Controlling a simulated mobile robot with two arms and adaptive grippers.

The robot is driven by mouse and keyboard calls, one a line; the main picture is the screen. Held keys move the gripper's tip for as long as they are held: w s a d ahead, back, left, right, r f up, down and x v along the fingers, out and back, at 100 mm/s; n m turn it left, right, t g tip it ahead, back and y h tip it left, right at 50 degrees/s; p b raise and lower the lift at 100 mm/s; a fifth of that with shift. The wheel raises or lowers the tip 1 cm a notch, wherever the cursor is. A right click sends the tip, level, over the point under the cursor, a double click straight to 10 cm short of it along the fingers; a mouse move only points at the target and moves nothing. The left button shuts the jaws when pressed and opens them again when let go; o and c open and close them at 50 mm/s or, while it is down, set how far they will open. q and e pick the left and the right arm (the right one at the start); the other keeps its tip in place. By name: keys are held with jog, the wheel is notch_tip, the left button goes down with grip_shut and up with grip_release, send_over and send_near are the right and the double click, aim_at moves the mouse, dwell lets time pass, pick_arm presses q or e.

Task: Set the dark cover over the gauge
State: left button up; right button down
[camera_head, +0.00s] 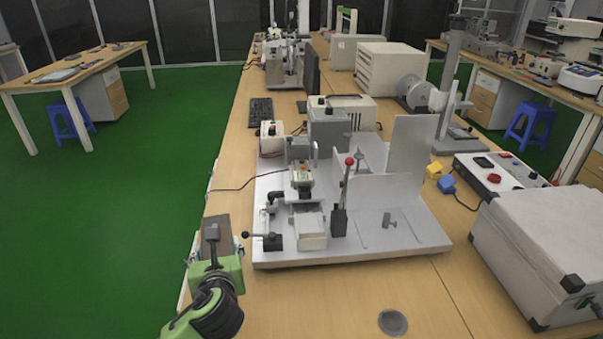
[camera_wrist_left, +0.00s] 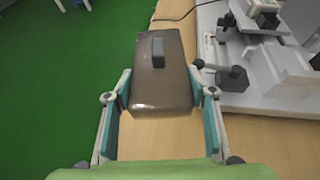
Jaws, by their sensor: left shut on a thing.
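The dark cover (camera_head: 220,226) is a brown-grey box with a small handle on top. My left gripper (camera_head: 215,250) is shut on it, at the table's left edge, left of the white test stand. In the left wrist view the cover (camera_wrist_left: 160,90) sits between both fingers, handle side up. I cannot tell whether its underside touches the table. The gauge seems to be the small pale instrument (camera_head: 302,177) with a display on the stand; part of it shows in the left wrist view (camera_wrist_left: 265,14). It is uncovered, to the right of and beyond the gripper. My right gripper is not in view.
The white stand's base plate (camera_head: 350,255) carries a red-knobbed lever (camera_head: 345,180), a black-knobbed handle (camera_head: 262,239) near the cover, and an upright panel. A large grey case (camera_head: 540,255) stands at right. The front table is clear around a round grommet (camera_head: 393,322).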

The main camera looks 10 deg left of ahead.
pick_arm(q)
jog(key=s+d+r+n+g+y, duration=0.2)
jog(key=s+d+r, duration=0.1)
jog(key=s, duration=0.4)
jog(key=s+d+r+n+g+y, duration=0.2)
jog(key=s+d+r+n, duration=0.1)
jog(key=s+d, duration=0.3)
jog(key=shift+s+r+y, duration=0.4)
jog(key=shift+s, duration=0.75)
jog(key=shift+a, duration=0.1)
